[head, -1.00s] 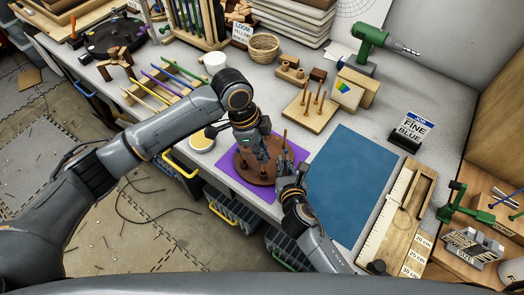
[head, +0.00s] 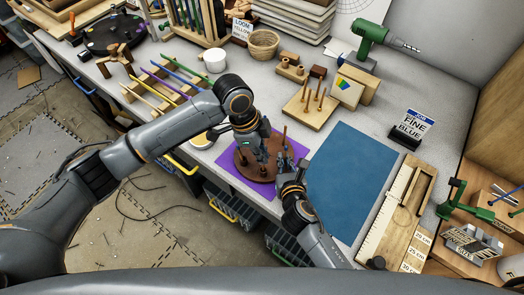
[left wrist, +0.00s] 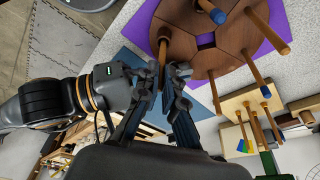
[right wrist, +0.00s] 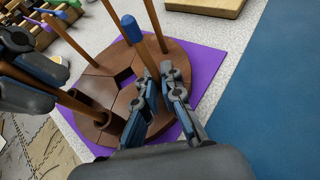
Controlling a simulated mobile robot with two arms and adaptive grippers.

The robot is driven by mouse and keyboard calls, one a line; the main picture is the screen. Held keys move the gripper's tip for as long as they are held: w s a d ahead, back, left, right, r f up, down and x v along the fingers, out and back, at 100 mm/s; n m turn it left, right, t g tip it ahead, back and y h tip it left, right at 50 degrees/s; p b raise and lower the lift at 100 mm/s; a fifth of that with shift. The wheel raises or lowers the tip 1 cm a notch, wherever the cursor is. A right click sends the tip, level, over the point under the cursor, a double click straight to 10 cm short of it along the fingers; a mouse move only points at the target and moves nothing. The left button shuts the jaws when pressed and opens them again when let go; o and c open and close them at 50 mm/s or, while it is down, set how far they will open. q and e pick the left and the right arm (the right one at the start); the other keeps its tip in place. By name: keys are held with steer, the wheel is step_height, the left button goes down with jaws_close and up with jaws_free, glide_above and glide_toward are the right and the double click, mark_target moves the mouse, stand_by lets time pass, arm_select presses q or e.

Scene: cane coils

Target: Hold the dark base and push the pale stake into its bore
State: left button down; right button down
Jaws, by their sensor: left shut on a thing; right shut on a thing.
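The dark base (head: 243,163) is a round brown disc with seams and a square central opening, lying on a purple mat. My left gripper (left wrist: 162,76) is shut on a plain tan-brown stake (left wrist: 163,45). In the right wrist view that stake (right wrist: 75,102) slants down to a raised collar (right wrist: 103,121) on the base; how deep it sits is unclear.
A blue mat (head: 352,180) lies right of the base. A pegged wooden block (head: 310,106) stands behind it. A wooden ruler board (head: 400,212) is farther right. The bench's front edge is close to the purple mat (head: 236,188).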

arm_select(q)
steer(key=shift+f, duration=0.8)
steer(key=c, duration=1.4)
jaws_free()
steer(key=v, duration=1.2)
arm_select(e)
steer(key=c, duration=1.4)
jaws_free()
